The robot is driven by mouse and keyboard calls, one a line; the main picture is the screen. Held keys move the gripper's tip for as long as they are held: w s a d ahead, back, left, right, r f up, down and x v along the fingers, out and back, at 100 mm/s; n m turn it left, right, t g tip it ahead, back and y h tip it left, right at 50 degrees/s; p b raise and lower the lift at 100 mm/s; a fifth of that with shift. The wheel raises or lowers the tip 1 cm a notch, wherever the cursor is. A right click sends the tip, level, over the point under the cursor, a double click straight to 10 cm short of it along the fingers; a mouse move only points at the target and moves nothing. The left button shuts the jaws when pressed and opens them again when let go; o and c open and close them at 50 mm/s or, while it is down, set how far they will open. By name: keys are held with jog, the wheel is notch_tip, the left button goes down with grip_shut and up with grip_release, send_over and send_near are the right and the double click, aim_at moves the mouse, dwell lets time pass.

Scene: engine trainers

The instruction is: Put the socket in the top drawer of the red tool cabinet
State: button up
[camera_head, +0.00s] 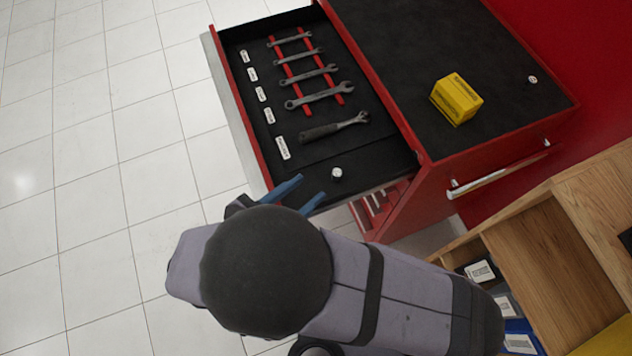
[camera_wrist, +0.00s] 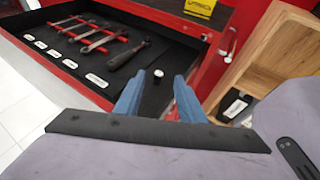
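The red tool cabinet (camera_head: 500,142) has its top drawer (camera_head: 237,92) pulled open. A small silver socket (camera_head: 337,173) is in the drawer, on the bare black part of its floor at the near end. In the wrist view the socket (camera_wrist: 158,74) shows beyond and between my fingertips, apart from them. My gripper (camera_head: 300,192) is open and empty, with its two blue fingers spread at the near edge of the drawer. The wrist view also shows both fingers of my gripper (camera_wrist: 159,80) apart.
A yellow box (camera_head: 456,99) and a small round silver piece (camera_head: 532,79) are on the cabinet top. A wooden organizer (camera_head: 547,252) stands at the lower right.

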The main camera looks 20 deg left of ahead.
jog(key=shift+v, duration=0.9)
jog(key=shift+w, duration=0.1)
jog(key=w+d+m+g+y, duration=0.1)
jog(key=w+d+m+g, duration=0.2)
jog(key=d+m, duration=0.6)
jog(key=w+d+m+g+y, duration=0.1)
jog(key=w+d+m+g, duration=0.2)
jog(key=d+m, duration=0.7)
jog(key=w+d+m+g+y, duration=0.2)
jog(key=w+d+m+g, duration=0.1)
jog(key=d+m+g, duration=0.4)
jog(key=d+m, duration=0.3)
jog(key=m, duration=0.3)
jog(key=shift+d+f, duration=0.2)
jog(key=shift+f, duration=0.15)
